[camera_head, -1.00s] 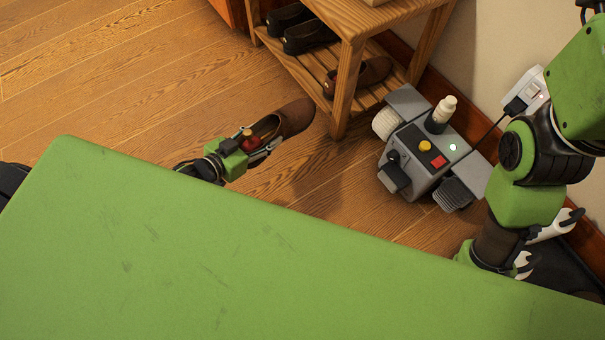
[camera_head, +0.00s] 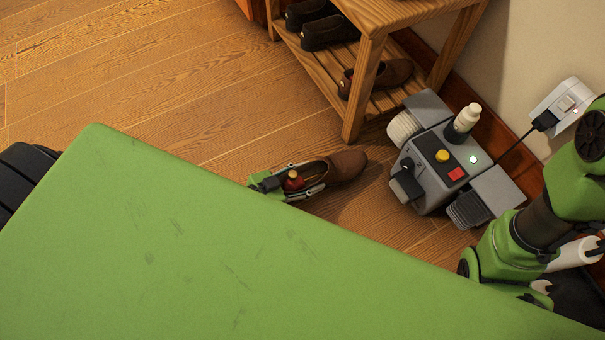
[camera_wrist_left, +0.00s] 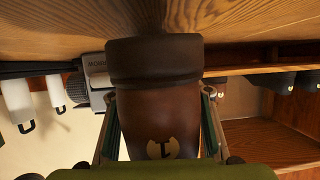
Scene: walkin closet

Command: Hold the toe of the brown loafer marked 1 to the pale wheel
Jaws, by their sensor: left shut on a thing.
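My left gripper (camera_head: 303,185) is shut on the brown loafer (camera_head: 345,165) near its heel end. The mark 1 shows upside down on the loafer (camera_wrist_left: 135,115) in the left wrist view, with a finger on each side. A red piece with a tan knob (camera_head: 292,180) shows at the shoe's opening. In the head view the toe points right, toward the grey polishing machine (camera_head: 428,170). The pale wheel (camera_head: 403,127) is at the machine's upper left, with a visible gap between it and the toe. My right arm is at the right; its gripper is hidden.
A dark wheel (camera_head: 467,210) is on the machine's near side. A wooden rack (camera_head: 355,115) stands close behind, holding black shoes (camera_head: 328,30) and another brown shoe (camera_head: 385,75). Open floor (camera_head: 180,90) lies left.

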